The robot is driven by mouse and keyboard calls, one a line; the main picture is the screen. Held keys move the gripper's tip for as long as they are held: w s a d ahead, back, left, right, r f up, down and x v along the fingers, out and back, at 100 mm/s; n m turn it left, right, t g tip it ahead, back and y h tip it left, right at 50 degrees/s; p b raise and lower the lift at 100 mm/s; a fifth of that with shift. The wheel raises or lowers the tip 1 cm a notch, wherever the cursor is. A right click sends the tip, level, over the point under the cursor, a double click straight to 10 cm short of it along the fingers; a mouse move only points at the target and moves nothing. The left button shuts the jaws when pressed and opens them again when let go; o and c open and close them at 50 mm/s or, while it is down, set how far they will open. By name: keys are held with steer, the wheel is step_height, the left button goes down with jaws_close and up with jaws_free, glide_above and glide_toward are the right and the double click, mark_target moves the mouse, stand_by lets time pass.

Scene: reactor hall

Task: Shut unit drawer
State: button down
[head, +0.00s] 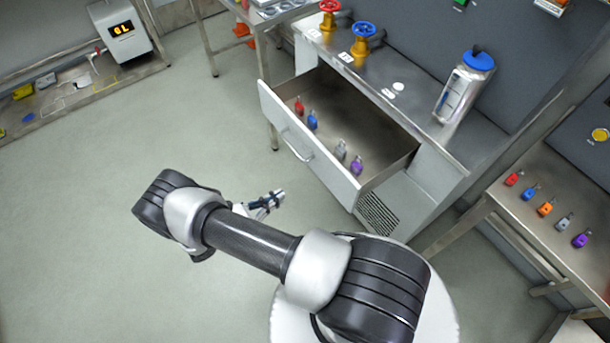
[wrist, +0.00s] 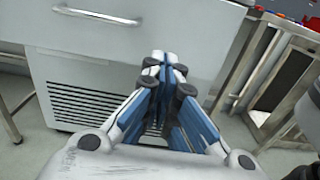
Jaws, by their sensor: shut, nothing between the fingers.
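The unit drawer (head: 310,145) is pulled out of the metal bench in the head view, with its white front panel apart from the cabinet. Red, blue, grey and purple small items stand inside it. Its bar handle (head: 297,147) is on the front; in the wrist view the drawer front (wrist: 150,35) fills the top with the handle (wrist: 97,15) at upper left. My gripper (head: 278,195) is in front of the drawer and apart from it, low over the floor side. In the wrist view my gripper (wrist: 165,60) has its fingers together and empty, pointing toward the cabinet.
The bench top (head: 410,105) carries a red valve (head: 329,14), a blue valve (head: 363,38) and a blue-capped canister (head: 465,85). A side table (head: 560,190) with several coloured tags stands at right. The floor (head: 100,220) at left is clear.

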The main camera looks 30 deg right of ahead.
mark_target(322, 171)
steer(key=d, duration=0.7)
steer(key=d+b, duration=0.1)
steer(key=d, duration=0.6)
steer(key=shift+w+f, duration=0.2)
steer(key=shift+d, duration=0.15)
